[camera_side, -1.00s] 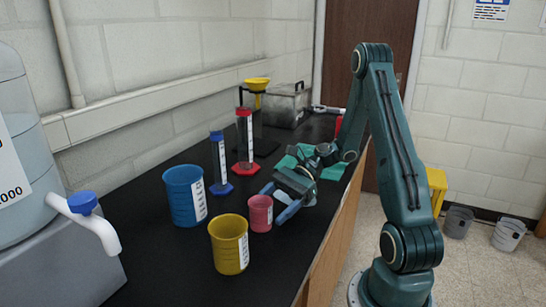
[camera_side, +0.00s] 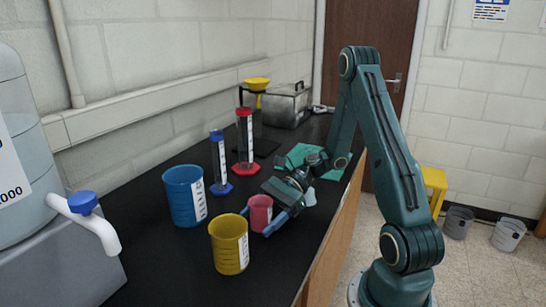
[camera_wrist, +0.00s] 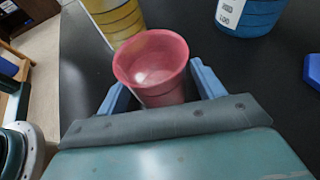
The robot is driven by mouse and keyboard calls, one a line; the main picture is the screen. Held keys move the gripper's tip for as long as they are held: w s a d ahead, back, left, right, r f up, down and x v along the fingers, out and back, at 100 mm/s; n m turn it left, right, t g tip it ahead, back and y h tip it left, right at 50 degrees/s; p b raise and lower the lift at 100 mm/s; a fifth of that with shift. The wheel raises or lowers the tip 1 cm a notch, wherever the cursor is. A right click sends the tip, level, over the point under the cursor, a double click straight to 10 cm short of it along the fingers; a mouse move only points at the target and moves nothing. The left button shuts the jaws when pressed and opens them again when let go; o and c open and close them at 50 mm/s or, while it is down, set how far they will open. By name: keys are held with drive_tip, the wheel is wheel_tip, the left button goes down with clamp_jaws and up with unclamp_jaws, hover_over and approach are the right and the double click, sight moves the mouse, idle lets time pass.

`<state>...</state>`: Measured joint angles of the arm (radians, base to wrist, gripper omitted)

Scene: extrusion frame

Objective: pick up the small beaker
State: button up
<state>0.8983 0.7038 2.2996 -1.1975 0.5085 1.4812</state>
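The small beaker is pink-red (camera_side: 260,213) and stands upright on the black bench, just behind the yellow beaker. My gripper (camera_side: 257,223) is low over the bench with its blue fingers on either side of the small beaker. In the wrist view the small beaker (camera_wrist: 152,68) sits between the two fingers of my gripper (camera_wrist: 160,90). A gap shows between the right finger and the beaker's lower wall; at the left the finger is partly hidden behind the gripper body. The fingers look open.
A yellow beaker (camera_side: 229,245) stands close in front of the small beaker. A blue beaker (camera_side: 184,196) is to the left. Blue (camera_side: 220,165) and red (camera_side: 245,145) cylinders stand behind. A teal mat (camera_side: 298,156) and a metal box (camera_side: 286,106) lie farther back.

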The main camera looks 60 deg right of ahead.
drive_tip(key=c, duration=0.9)
drive_tip(key=shift+r, duration=0.25)
drive_tip(key=shift+r, duration=4.7)
